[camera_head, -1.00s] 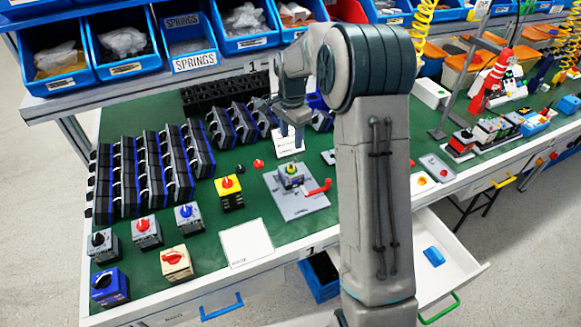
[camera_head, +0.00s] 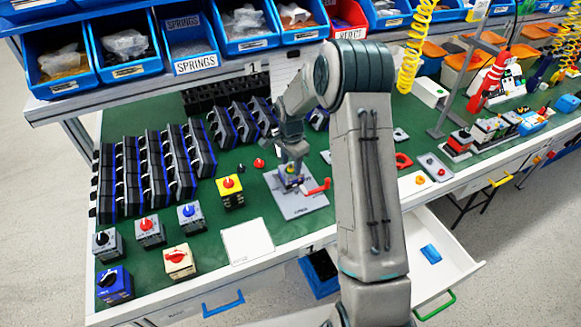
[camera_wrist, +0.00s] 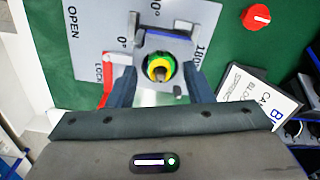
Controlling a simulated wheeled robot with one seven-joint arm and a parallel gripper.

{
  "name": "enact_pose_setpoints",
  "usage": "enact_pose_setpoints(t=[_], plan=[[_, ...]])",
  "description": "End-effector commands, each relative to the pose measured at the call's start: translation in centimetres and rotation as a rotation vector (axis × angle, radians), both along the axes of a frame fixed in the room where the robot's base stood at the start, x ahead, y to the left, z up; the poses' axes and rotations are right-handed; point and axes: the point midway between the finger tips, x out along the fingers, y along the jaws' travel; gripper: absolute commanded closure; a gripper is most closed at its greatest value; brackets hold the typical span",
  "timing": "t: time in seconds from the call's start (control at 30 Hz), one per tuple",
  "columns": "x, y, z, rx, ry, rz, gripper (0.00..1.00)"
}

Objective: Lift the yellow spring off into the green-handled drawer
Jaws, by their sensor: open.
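The yellow spring (camera_wrist: 160,66) sits in a ring with green on the small switch body on the grey fixture plate (camera_head: 303,206). The plate carries a red lever and printed angle marks. My gripper (camera_wrist: 160,88) is open, its two fingers on either side of the switch body in the wrist view. In the head view my gripper (camera_head: 290,172) is down over the fixture and hides most of the switch. Contact with the spring cannot be made out. The green-handled drawer (camera_head: 470,262) is pulled out at lower right, its green handle (camera_head: 436,305) in front.
A blue block (camera_head: 431,254) lies in the open drawer. A yellow switch with a red knob (camera_head: 230,192) stands left of the fixture. A red knob (camera_wrist: 256,17) lies nearby. A white card (camera_head: 247,241) lies in front. A blue-handled drawer (camera_head: 222,304) is below.

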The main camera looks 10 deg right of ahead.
Motion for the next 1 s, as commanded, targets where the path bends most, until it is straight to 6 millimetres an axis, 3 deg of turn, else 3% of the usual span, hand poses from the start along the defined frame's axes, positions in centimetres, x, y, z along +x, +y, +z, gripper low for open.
enact_pose_setpoints(t=[0.1, 0.27, 0.67, 0.87, 1.0], plan=[[0.0, 0.0, 0.0, 0.0, 0.0, 0.0, 0.56], [0.0, 0.0, 0.0, 0.0, 0.0, 0.0, 1.0], [0.0, 0.0, 0.3, 0.0, -0.001, 0.0, 1.0], [0.1, 0.0, 2.1, 0.0, -0.004, 0.0, 1.0], [0.0, -0.4, 4.4, -0.001, -0.005, -0.002, 1.0]])
